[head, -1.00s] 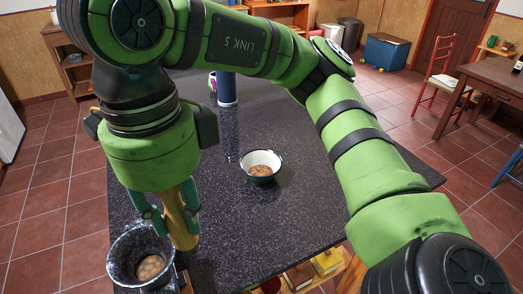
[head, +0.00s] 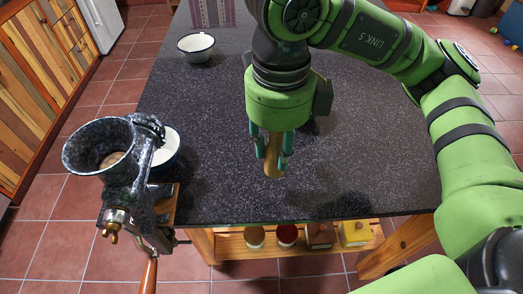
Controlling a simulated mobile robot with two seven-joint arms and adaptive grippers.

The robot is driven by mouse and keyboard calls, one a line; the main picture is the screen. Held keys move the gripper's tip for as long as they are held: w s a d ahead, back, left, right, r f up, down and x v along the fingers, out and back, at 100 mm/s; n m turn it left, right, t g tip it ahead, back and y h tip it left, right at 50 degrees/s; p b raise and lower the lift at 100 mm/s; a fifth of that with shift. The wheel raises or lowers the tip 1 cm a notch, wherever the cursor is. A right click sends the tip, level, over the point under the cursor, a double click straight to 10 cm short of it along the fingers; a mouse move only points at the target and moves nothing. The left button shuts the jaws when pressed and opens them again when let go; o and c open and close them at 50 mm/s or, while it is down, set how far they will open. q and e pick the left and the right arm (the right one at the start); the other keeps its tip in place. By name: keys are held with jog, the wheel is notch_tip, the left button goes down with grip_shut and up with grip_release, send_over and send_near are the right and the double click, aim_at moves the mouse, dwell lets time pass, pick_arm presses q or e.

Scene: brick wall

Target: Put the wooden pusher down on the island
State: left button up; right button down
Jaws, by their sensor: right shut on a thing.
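My right gripper (head: 272,150) points down over the near part of the dark speckled island (head: 350,180). It is shut on the wooden pusher (head: 273,160), a light brown upright piece that shows between and below the fingers. The pusher's lower end is over the island top near its front edge; I cannot tell whether it touches. The upper part is hidden by the gripper. My left gripper is not in view.
A dark speckled meat grinder (head: 98,148) is at the island's left front corner. A white bowl (head: 166,150) stands partly hidden behind it. Another white bowl (head: 196,47) stands farther back, near a striped cloth (head: 212,12). The island top right of the gripper is clear.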

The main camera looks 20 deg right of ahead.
jog(key=w+f, duration=0.1)
jog(key=f, duration=0.1)
jog(key=w+f+p, duration=0.1)
jog(key=f, duration=0.1)
jog(key=w+a+f, duration=0.1)
jog(key=w+f, duration=0.1)
jog(key=shift+f+p, duration=0.25)
jog(key=shift+p, duration=0.1)
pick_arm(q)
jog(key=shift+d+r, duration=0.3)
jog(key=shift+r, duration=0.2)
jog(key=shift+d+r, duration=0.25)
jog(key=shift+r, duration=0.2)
pick_arm(e)
jog(key=shift+f, duration=0.1)
jog(key=shift+f+b, duration=0.2)
jog(key=shift+b, duration=0.2)
jog(key=c, duration=0.9)
grip_release()
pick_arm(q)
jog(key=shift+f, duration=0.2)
pick_arm(e)
jog(key=shift+r, duration=0.1)
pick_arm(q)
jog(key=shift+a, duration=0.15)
